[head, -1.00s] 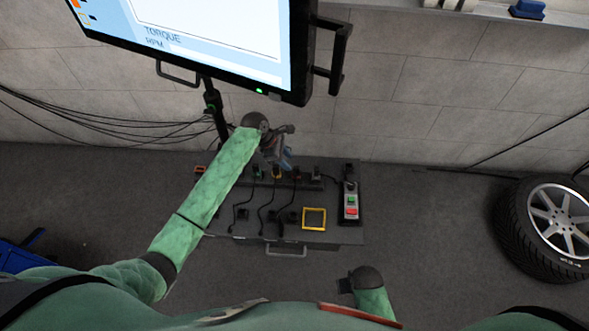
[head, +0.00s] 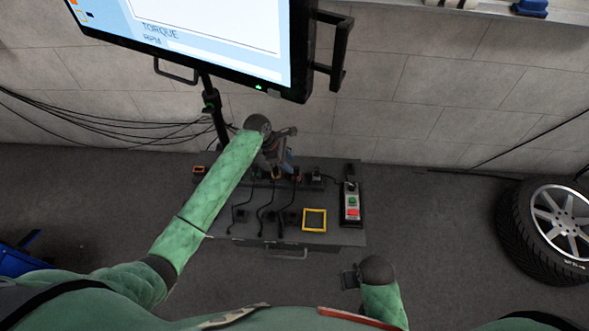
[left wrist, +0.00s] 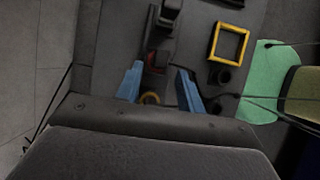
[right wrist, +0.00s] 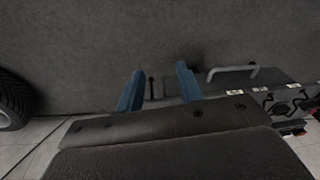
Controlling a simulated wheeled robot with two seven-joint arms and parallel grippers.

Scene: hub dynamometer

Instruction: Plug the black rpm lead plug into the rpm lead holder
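My left gripper (head: 285,163) is over the back row of sockets on the dark bench unit. Several black leads (head: 263,200) run from the back row toward the front of the unit. I cannot tell which plug is the rpm one, and the arm and gripper partly hide the row. My right gripper (head: 350,278) is open and empty in front of the unit; its blue fingers (right wrist: 158,85) are apart.
A yellow square frame (head: 314,219) and a button box (head: 351,204) with green and red buttons are on the unit's right side. A handle (head: 287,254) sticks out in front. A monitor (head: 200,35) hangs above. A wheel (head: 552,220) stands at right. The floor between is clear.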

